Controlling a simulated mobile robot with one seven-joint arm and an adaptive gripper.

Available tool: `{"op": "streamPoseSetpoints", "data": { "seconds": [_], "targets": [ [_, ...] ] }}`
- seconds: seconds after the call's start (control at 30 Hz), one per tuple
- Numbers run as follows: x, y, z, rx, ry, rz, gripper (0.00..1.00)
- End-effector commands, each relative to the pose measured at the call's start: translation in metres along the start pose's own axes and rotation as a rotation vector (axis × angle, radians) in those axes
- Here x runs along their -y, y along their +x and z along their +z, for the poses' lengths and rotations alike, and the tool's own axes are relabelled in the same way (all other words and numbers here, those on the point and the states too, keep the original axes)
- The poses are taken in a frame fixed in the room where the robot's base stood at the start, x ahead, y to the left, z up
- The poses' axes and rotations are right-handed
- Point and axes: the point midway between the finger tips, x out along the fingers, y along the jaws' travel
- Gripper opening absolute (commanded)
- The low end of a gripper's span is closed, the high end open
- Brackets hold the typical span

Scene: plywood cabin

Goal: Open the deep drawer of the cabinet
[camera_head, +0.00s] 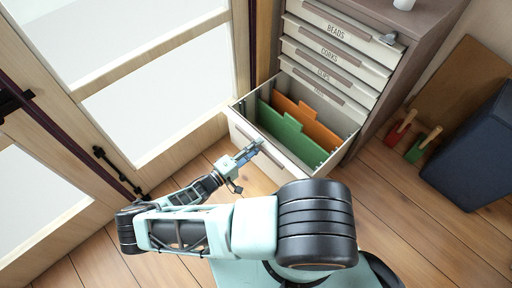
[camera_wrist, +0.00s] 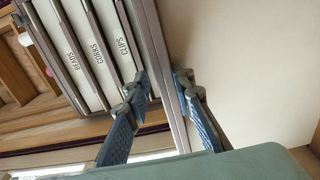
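The cabinet (camera_head: 372,88) stands at the upper right in the head view. Its deep bottom drawer (camera_head: 297,173) is pulled well out, with a green folder (camera_head: 290,138) and an orange folder (camera_head: 310,124) upright inside. My gripper (camera_head: 254,150) is at the outer face of the drawer front, near its top edge; I cannot tell if it touches. The cabinet (camera_wrist: 150,35) also shows there beyond the fingers.
Shallow labelled drawers (camera_head: 336,52) above are shut. A dark blue bin (camera_head: 475,150) and two small tools with wooden handles (camera_head: 415,140) are at the right. A glazed wooden door (camera_head: 150,75) is at the left. Wood floor (camera_head: 410,225) is clear at the lower right.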

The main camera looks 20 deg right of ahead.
Motion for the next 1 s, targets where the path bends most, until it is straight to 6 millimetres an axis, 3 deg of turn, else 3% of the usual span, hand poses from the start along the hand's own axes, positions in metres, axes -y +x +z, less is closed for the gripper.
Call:
{"op": "streamPoseSetpoints", "data": {
  "seconds": [0.7,0.87,1.0],
  "targets": [
    [0.001,-0.002,0.0,0.0,0.003,-0.002,0.24],
    [0.001,-0.019,-0.001,-0.001,0.005,-0.004,0.24],
    [0.002,-0.048,-0.002,-0.003,0.004,-0.005,0.24]
  ]
}}
